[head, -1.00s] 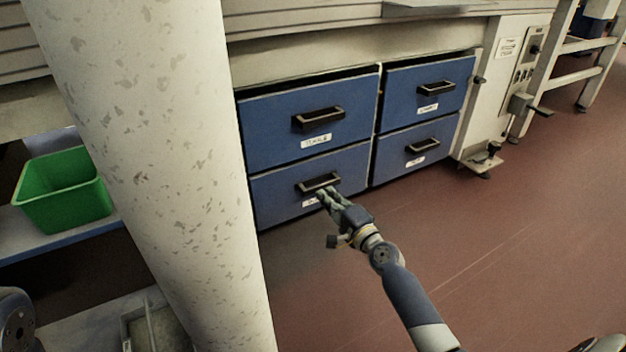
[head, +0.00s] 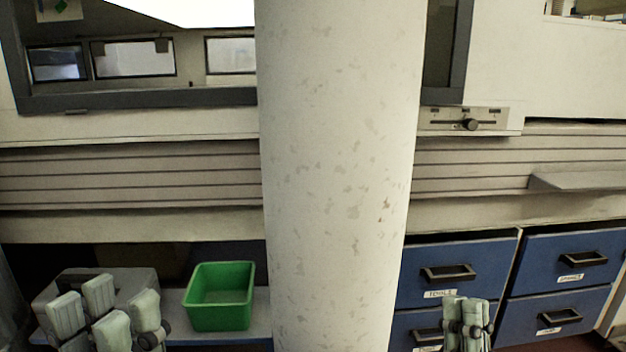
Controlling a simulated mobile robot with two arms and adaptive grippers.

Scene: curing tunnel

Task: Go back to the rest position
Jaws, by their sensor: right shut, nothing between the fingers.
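My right gripper (head: 467,311) is at the bottom right of the head view, fingers together and pointing up, with nothing in it. It appears in front of the left blue drawers, overlapping the edge of the lower one (head: 408,325). I cannot tell its distance from them. My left gripper (head: 106,305) is at the bottom left, its thick pale fingers spread apart, with nothing seen between them. Its lower parts are cut off by the frame.
A speckled white pillar (head: 338,180) stands in the middle and hides part of the machine. A green bin (head: 220,297) sits on a low shelf (head: 262,322) left of it. A grey object (head: 140,277) is partly hidden behind my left gripper. The upper left drawer (head: 480,262) looks shut.

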